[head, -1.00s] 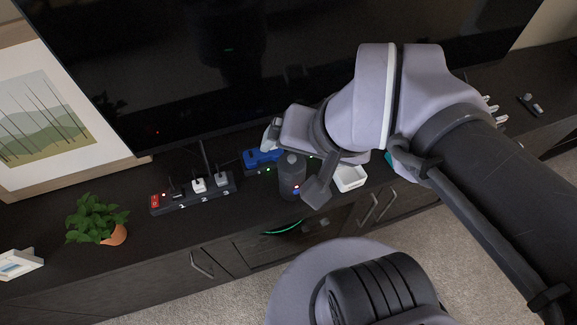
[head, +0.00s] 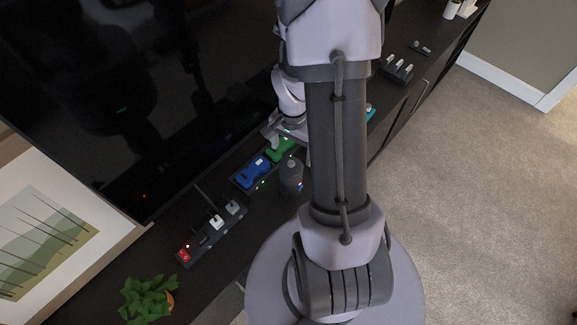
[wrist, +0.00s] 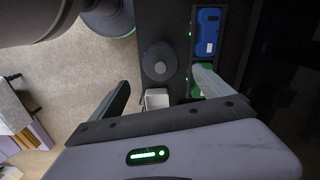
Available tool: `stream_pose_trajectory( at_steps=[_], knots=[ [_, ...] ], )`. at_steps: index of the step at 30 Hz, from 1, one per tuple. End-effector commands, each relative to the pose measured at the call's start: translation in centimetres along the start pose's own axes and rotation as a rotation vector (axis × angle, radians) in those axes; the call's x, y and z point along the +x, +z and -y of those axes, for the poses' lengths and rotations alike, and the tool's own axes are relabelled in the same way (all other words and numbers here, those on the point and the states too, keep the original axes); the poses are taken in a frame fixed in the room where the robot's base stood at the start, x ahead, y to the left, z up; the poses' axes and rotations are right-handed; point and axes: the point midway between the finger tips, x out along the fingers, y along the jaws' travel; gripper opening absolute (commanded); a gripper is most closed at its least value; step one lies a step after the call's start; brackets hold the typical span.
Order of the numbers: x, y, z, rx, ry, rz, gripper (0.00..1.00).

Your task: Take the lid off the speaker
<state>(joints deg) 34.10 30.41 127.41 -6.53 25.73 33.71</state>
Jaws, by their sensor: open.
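The speaker (head: 291,180) is a dark grey cylinder standing upright on the dark cabinet, with small coloured lights on its side. Its round lid (head: 291,163) with a small knob sits on top. In the wrist view the lid (wrist: 160,62) is seen from above, ahead of my gripper (wrist: 167,84). My gripper is open with nothing between its fingers and apart from the lid. In the head view my gripper (head: 284,138) is beyond the speaker, over the green controller, and partly hidden by my arm.
A blue controller (head: 253,172) and a green controller (head: 279,150) sit in a dock beside the speaker. A small white box (wrist: 157,98) is near the speaker. A power strip (head: 213,235) and a potted plant (head: 148,298) stand nearer. The television (head: 120,100) rises behind.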

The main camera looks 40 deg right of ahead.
Motion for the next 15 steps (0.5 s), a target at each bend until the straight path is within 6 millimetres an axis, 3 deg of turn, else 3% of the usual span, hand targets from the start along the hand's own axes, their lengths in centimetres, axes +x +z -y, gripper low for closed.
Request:
stream_pose_trajectory(
  at_steps=[1, 8, 15],
  knots=[
    [1.4, 0.1, 0.0, 0.000, 0.001, 0.002, 0.91],
    [3.8, 0.0, 0.1, -0.001, 0.000, 0.000, 0.91],
    [8.2, -0.1, 0.2, 0.000, 0.000, 0.001, 0.91]
  ],
)
